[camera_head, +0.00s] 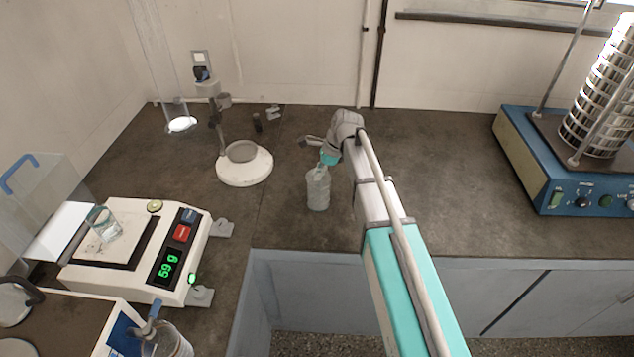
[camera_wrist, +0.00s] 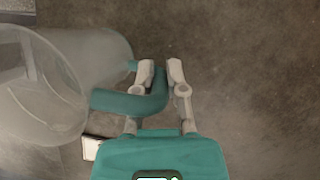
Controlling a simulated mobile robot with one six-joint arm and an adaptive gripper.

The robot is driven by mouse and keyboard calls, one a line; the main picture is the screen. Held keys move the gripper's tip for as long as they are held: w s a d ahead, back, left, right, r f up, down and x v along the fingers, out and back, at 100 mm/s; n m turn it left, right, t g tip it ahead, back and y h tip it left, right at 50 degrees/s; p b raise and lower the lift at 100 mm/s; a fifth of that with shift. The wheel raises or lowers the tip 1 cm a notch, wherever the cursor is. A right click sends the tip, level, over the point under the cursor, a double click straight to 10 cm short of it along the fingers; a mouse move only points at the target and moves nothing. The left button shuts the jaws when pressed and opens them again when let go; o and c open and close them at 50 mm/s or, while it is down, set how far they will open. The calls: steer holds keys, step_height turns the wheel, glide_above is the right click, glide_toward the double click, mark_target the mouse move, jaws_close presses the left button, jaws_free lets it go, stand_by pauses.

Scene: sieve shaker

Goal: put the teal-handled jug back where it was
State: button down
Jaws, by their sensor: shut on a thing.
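The teal-handled jug (camera_head: 318,188) is a clear, cylindrical vessel standing upright on the dark bench, or very close above it; I cannot tell which. My gripper (camera_wrist: 160,78) is shut on the handle there. The jug's base and contact with the bench are not clear in the wrist view.
A balance (camera_head: 140,250) reading 59 g, with a glass beaker (camera_head: 104,223) on it, stands at the left. A white-based stand (camera_head: 244,168) is left of the jug. A blue sieve shaker (camera_head: 530,165) is at the far right. The bench between jug and shaker is clear.

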mark_target(318, 180)
steer(key=shift+f, duration=0.1)
steer(key=shift+w+a+f+b, duration=0.15)
steer(key=shift+w+f+b, duration=0.2)
steer(key=shift+f+b, duration=1.55)
steer(key=shift+b, duration=0.1)
steer(key=shift+f, duration=0.1)
steer(key=c, duration=0.7)
jaws_free()
steer(key=p+v, duration=1.1)
steer(key=v, duration=0.1)
